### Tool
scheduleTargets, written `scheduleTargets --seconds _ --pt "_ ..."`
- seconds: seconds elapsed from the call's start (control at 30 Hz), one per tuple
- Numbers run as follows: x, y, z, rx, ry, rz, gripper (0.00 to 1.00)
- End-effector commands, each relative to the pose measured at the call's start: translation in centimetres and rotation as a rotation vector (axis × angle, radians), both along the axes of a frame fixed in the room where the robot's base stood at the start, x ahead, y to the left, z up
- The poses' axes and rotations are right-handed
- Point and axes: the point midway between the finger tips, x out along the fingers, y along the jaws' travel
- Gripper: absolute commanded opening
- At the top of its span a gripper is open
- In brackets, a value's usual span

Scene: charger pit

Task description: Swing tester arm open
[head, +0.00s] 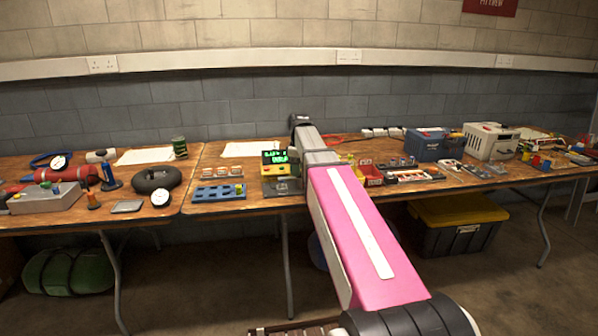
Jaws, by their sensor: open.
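The tester (281,168) is a small yellow box with a lit green display, on the workbench near the middle of the head view. A grey part lies at its front right side. The tester's swing arm is too small to make out, so I cannot tell its position. My pink arm reaches from the bottom right up to the bench, just right of the tester, and covers part of the area beside it. My gripper's fingers do not show in this view.
A blue tray (219,193) and small parts lie left of the tester. A red bin (371,174), a blue case (435,145) and a cream box (490,141) stand to the right. A black crate with yellow lid (458,212) sits under the bench.

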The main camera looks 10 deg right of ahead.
Motion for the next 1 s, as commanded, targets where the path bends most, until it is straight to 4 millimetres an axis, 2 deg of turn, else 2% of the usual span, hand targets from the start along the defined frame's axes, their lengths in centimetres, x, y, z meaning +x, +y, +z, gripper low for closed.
scheduleTargets --seconds 0.17,0.47,0.67,1.0 --pt "-0.02 0.00 -1.08 0.001 0.001 0.000 0.61" --pt "0.00 0.00 -1.21 0.000 0.000 0.000 0.61" --pt "0.00 0.00 -1.19 0.000 0.000 0.000 0.00" --pt "-0.02 0.80 -1.18 0.000 0.000 -0.027 0.00"
